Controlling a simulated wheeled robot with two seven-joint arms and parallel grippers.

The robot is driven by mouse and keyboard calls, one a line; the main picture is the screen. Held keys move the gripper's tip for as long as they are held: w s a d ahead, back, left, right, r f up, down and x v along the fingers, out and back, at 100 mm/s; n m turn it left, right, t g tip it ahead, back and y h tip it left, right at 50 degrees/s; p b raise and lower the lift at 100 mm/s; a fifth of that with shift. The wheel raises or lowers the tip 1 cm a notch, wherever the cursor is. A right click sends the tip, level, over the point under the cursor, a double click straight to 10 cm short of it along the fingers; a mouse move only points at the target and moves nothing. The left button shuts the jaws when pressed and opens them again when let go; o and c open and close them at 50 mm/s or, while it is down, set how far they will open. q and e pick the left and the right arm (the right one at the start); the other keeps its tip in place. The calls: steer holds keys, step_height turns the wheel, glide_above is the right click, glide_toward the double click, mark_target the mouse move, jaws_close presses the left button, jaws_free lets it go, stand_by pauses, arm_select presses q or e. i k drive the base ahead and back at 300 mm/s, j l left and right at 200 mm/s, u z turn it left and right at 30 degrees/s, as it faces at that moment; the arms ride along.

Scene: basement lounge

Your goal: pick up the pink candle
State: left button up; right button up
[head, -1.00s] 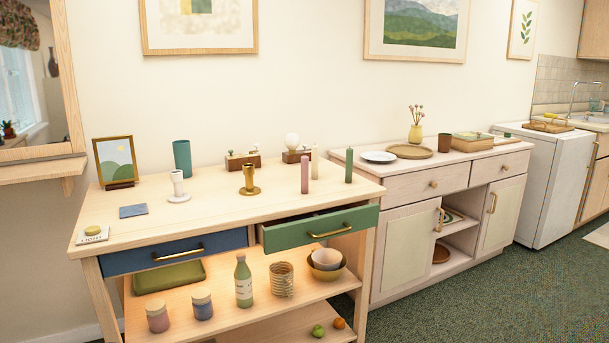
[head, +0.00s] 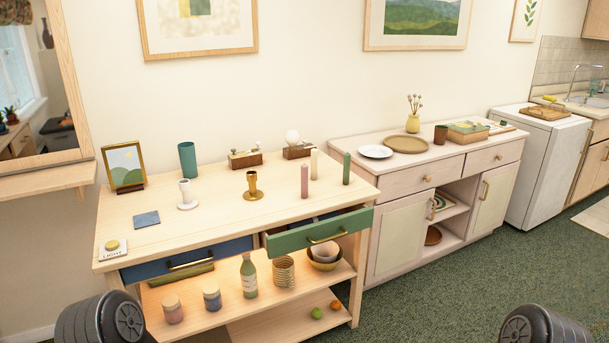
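The pink candle (head: 305,181) stands upright on the wooden table top (head: 222,222), toward its right side and just behind the green drawer. A cream candle (head: 314,163) stands close behind it and a green candle (head: 346,168) stands to its right. Dark parts of my own arms show at the bottom left and bottom right edges of the head view. Neither gripper's fingers are in view.
The green drawer (head: 318,232) is pulled out at the table's front right; the blue drawer (head: 187,258) is beside it. A gold candle holder (head: 253,187) and a white one (head: 186,196) stand left of the candle. A sideboard (head: 400,235) stands to the right.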

mark_target(303, 167)
steer(key=i+l, duration=0.2)
steer(key=i, duration=0.3)
steer(key=i+l+z, duration=0.1)
steer(key=i, duration=0.4)
steer(key=i+l+z, duration=0.1)
steer(key=i+l, duration=0.2)
steer(key=i, duration=0.2)
steer(key=i+l, duration=0.1)
steer(key=i, duration=0.45)
